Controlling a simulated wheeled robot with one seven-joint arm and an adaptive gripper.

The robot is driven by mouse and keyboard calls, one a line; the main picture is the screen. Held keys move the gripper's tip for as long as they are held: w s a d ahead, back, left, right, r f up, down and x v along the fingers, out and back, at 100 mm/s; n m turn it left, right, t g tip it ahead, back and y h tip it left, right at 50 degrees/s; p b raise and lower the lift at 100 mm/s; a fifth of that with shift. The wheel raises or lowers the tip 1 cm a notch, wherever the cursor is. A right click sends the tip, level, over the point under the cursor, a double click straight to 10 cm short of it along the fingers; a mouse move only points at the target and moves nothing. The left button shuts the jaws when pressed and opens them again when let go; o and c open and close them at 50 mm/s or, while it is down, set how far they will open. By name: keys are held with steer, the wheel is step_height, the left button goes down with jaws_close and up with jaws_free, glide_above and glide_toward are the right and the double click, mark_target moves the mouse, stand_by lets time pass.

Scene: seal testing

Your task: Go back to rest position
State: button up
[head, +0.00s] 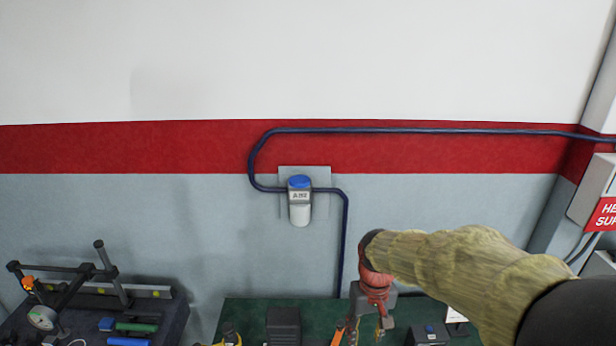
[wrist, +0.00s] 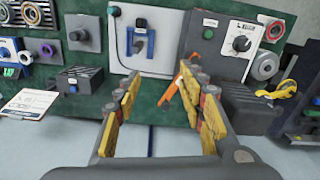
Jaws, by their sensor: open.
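In the head view, my arm comes in from the lower right in a tan sleeve. My gripper (head: 367,322) points down over the green bench top (head: 250,310) near the picture's bottom edge. In the wrist view, my gripper (wrist: 163,95) shows with its yellow-padded fingers spread apart. Nothing is between the fingers. The bench's green surface (wrist: 100,110) lies beyond them, with an orange tool (wrist: 172,92) near the right finger. The tool lies apart from the white plate with a blue fixture (wrist: 137,43).
A wall unit with a blue cap (head: 300,205) and a blue pipe (head: 420,131) are on the wall. A dark table with a gauge (head: 42,317) stands left.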

steer(key=s+d+r+m+t+b, duration=0.1)
steer(key=s+d+r+t+b, duration=0.1)
steer(key=s+b, duration=0.3)
steer(key=s+d+r+m+t+b, duration=0.1)
steer(key=s+d+r+t+b, duration=0.1)
steer(key=s, duration=1.2)
steer(key=d+t+b, duration=0.1)
steer(key=b, duration=0.1)
steer(key=shift+r+t+b, duration=0.15)
steer(key=shift+t+b, duration=0.15)
steer(key=shift+b, duration=0.05)
steer(key=shift+w+d, duration=0.1)
steer(key=shift+w, duration=0.05)
